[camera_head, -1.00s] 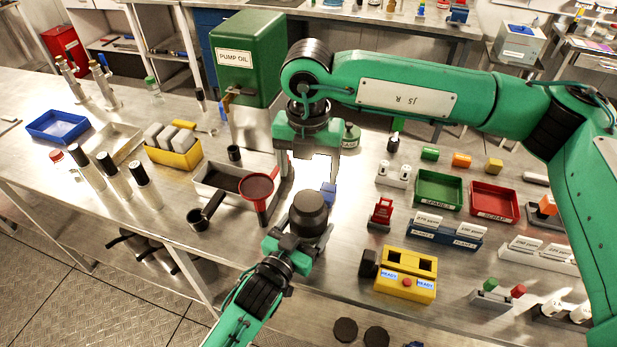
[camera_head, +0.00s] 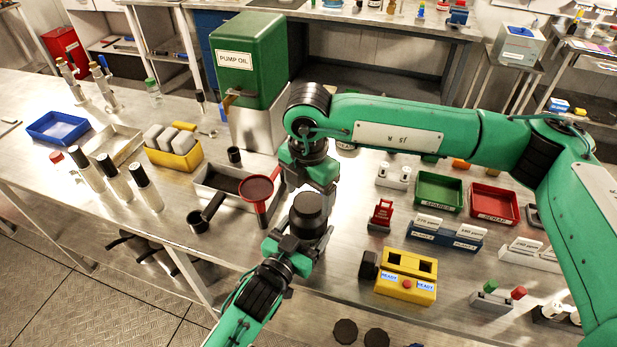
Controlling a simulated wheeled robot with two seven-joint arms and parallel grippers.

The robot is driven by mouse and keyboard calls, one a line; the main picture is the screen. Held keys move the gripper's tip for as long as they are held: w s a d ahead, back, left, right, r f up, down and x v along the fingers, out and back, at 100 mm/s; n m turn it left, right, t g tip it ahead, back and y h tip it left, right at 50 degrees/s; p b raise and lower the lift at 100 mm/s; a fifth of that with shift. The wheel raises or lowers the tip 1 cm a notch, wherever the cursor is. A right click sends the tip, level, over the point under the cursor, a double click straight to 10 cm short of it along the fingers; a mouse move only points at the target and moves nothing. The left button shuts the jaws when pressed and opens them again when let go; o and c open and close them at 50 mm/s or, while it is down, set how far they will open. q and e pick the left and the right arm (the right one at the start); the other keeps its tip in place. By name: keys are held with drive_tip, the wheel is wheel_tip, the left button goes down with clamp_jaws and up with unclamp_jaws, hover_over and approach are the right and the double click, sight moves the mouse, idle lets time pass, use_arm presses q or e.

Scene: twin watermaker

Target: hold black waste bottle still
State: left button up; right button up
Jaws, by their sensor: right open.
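The black waste bottle (camera_head: 308,212) stands upright near the front edge of the bench, its dark top showing. My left gripper (camera_head: 306,243) comes in from the lower left and is shut around the bottle's body, hiding its lower part. My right gripper (camera_head: 314,188) hangs just above and behind the bottle, open, with its fingers pointing down. It overlaps the bottle's top in this view, so I cannot tell whether they touch.
A red funnel (camera_head: 258,188) stands close on the left, by a grey tray (camera_head: 212,196). The green pump oil container (camera_head: 248,60) rises behind. A yellow box (camera_head: 405,276) with a red button lies to the right. Two black discs (camera_head: 346,331) lie at the front.

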drive_tip(key=shift+f, duration=0.65)
drive_tip(key=c, duration=1)
drive_tip(key=shift+n, duration=0.3)
